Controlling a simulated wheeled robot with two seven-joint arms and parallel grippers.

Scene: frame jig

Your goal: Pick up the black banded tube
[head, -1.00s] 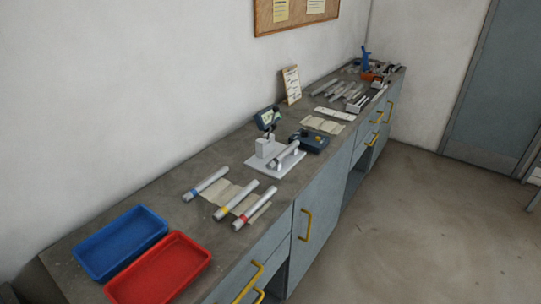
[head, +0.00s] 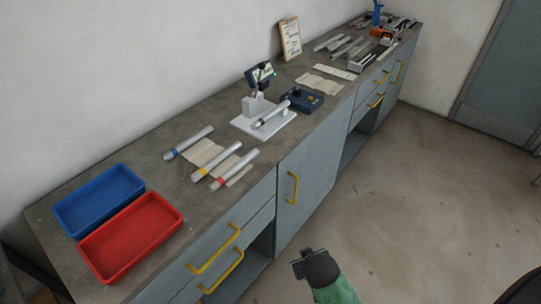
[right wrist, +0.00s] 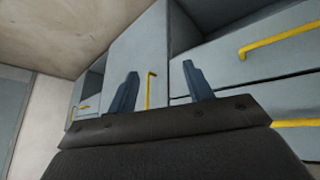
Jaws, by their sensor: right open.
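A silver tube (head: 271,114) lies tilted on the white stand of the jig (head: 247,123); its lower left end looks dark, which fits a black band, but it is too small to be sure. Three other silver tubes lie on the bench: one with a blue band (head: 190,142), one with a yellow band (head: 218,161) and one with a red band (head: 236,169). My right gripper (head: 305,262) is in front of the cabinets, below bench height and away from the tubes. In the right wrist view its two fingers (right wrist: 160,85) are apart with nothing between them. My left gripper is out of view.
A blue tray (head: 58,217) and a red tray (head: 88,259) sit at the near left of the bench. A dark blue box (head: 302,99) is beside the jig. Yellow handles (head: 293,188) stick out from the cabinet fronts.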

